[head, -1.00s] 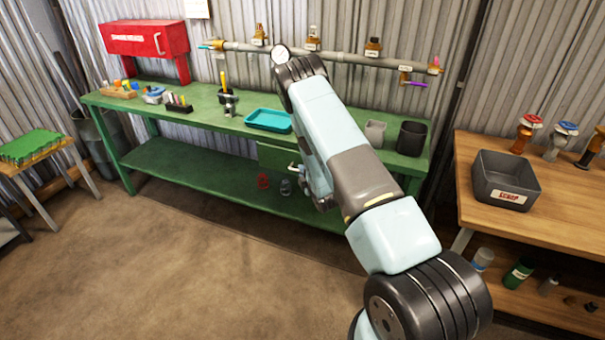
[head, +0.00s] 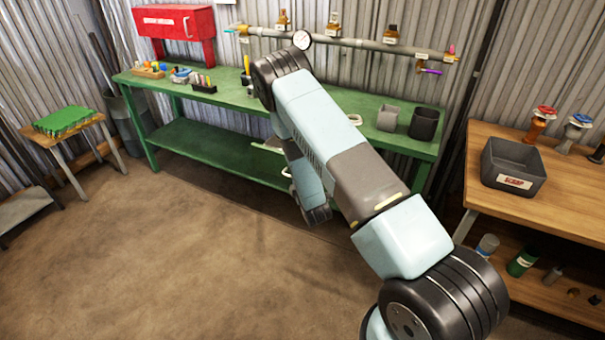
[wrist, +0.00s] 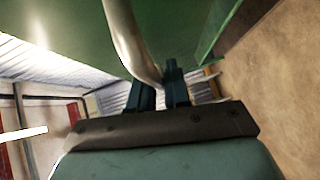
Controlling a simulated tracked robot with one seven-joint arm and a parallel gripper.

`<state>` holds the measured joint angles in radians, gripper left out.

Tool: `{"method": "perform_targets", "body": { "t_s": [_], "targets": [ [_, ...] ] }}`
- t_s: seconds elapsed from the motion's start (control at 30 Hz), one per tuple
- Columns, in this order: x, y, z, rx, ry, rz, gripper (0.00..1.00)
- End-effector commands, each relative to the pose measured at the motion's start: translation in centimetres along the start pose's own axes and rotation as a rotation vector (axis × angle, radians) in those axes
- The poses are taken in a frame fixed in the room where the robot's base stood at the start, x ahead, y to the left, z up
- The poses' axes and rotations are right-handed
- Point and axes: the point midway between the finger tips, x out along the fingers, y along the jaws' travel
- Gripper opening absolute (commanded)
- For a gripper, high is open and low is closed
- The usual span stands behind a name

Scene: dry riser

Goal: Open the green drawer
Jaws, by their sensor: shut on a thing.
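The green drawer belongs under the top of the green workbench (head: 350,107). In the head view my arm covers most of it, and how far out it stands cannot be told there. In the wrist view a broad green face (wrist: 65,25), seemingly the drawer front, fills the upper left. A curved silver handle (wrist: 127,38) runs down from the top to my gripper (wrist: 158,78). My gripper's two dark fingers are shut on the handle's lower end. The gripper is hidden behind my forearm in the head view.
A wooden table (head: 545,210) with a grey scrap bin (head: 513,167) stands at the right. A grey pot (head: 388,118) and a black pot (head: 424,124) sit on the workbench. The brown floor before the bench is clear.

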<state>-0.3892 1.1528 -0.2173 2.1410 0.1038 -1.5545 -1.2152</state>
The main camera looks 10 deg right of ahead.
Motion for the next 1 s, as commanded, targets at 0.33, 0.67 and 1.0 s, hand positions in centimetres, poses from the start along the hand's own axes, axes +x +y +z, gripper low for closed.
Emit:
{"method": "perform_targets", "body": {
  "t_s": [0.33,0.67,1.0],
  "targets": [
    [-1.4,-0.8,-1.1,-0.003,-0.003,-0.013,0.0],
    [-1.4,-0.8,-1.0,-0.003,-0.005,-0.014,0.23],
    [-1.3,-0.6,-1.3,-0.003,0.001,-0.007,0.36]
  ]
}}
